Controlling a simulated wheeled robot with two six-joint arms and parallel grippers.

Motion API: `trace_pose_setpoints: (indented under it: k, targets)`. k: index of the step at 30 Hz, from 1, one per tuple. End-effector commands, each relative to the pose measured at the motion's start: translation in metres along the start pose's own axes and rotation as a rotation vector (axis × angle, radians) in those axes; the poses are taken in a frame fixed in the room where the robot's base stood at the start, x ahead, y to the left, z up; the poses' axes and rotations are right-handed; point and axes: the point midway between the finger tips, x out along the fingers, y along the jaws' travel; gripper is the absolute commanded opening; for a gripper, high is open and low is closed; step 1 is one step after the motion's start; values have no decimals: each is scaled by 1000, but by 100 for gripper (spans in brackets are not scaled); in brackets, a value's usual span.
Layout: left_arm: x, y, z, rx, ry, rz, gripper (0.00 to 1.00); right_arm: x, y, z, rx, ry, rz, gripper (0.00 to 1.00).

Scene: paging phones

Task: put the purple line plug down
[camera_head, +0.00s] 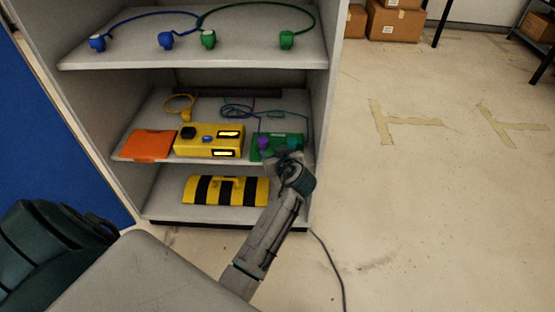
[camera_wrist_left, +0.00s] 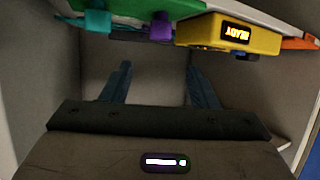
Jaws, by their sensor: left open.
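The purple line plug (camera_head: 263,141) rests on the middle shelf, at the front left part of a green flat item (camera_head: 285,140). It also shows in the left wrist view (camera_wrist_left: 162,29), near the shelf's front edge, beside the yellow box. My left gripper (camera_head: 287,162) is just in front of that shelf edge, close to the plug at its lower right. In the left wrist view my left gripper's fingers (camera_wrist_left: 160,82) are spread apart with nothing between them, and the plug is beyond their tips. My right gripper is not in view.
A yellow box (camera_head: 210,142) with lit displays and an orange item (camera_head: 149,145) share the shelf. A teal plug (camera_wrist_left: 97,19) sits beside the purple one. A striped yellow-black case (camera_head: 226,191) lies below. Blue and green plugs (camera_head: 208,39) are above.

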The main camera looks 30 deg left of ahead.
Motion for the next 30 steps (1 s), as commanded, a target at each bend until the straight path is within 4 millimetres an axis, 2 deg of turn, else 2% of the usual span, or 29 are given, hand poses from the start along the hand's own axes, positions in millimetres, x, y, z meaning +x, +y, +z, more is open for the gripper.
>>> trace_pose_setpoints:
  k: [2, 4, 8, 12, 14, 18, 21, 24, 27, 30]
  targets:
    - [-1, -1, 0, 5, -5, 5, 54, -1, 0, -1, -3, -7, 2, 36]
    - [-4, -7, 10, 23, -24, 22, 54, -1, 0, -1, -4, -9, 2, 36]
    - [-20, -31, 49, 97, -110, 106, 54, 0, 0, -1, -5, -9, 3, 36]
    - [-62, -69, 99, 211, -226, 273, 54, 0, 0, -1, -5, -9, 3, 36]
    - [-84, -84, 115, 256, -268, 353, 54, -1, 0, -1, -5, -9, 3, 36]
    - [-144, -116, 139, 342, -339, 550, 54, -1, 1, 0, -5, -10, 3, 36]
    - [-186, -134, 145, 384, -366, 679, 54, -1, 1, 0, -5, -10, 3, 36]
    - [-220, -146, 144, 406, -379, 779, 54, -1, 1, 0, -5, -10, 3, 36]
    - [-242, -153, 142, 417, -383, 844, 54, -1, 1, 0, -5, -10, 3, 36]
    - [-252, -155, 140, 421, -383, 874, 54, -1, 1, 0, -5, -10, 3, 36]
